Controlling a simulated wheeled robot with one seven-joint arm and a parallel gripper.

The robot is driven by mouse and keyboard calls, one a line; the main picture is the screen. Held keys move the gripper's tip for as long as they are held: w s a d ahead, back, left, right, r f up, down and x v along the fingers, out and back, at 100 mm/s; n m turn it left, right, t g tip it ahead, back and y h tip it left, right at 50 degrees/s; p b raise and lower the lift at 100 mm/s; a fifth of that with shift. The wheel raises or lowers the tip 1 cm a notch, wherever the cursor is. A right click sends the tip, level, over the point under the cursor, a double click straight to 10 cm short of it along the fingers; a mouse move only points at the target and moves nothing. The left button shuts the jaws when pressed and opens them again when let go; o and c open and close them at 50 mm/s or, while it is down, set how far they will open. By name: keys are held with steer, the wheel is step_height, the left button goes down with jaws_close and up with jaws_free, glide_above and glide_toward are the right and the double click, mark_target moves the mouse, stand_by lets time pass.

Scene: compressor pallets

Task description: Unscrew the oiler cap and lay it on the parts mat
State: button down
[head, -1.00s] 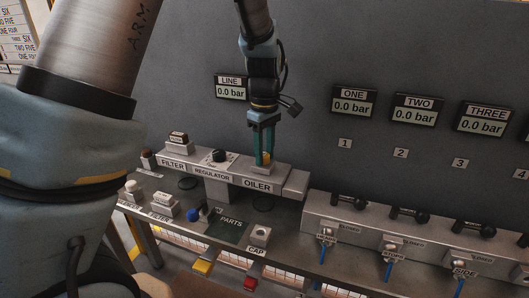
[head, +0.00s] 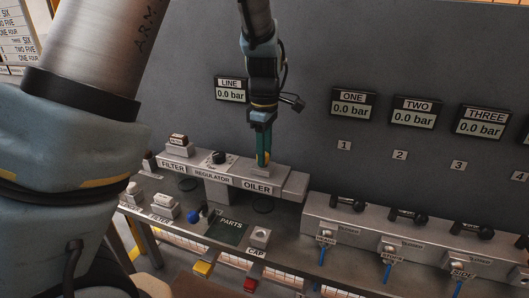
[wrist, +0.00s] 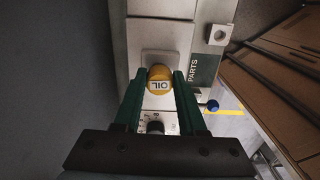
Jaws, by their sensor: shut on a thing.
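The oiler cap (wrist: 160,79) is a yellow round cap marked OIL, on top of the oiler block (head: 258,187) in the head view. My gripper (head: 263,163) points down over the oiler and is shut on the cap, with a green finger on each side of it in the wrist view (wrist: 160,82). The cap is mostly hidden by the fingers in the head view. The parts mat (head: 229,230) is dark green, marked PARTS, on the bench in front of the oiler. It looks clear in its visible part.
A small block with a hole (head: 260,236), labelled CAP, stands right of the mat. A blue knob (head: 194,216) is at the mat's left. The regulator knob (head: 219,157) is left of the oiler. Several valve levers line the block at right.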

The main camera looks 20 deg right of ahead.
steer(key=shift+r+p, duration=0.9)
steer(key=shift+r, duration=0.2)
steer(key=shift+r, duration=0.15)
steer(key=shift+r+p, duration=0.6)
steer(key=shift+p, duration=0.25)
steer(key=shift+f, duration=0.1)
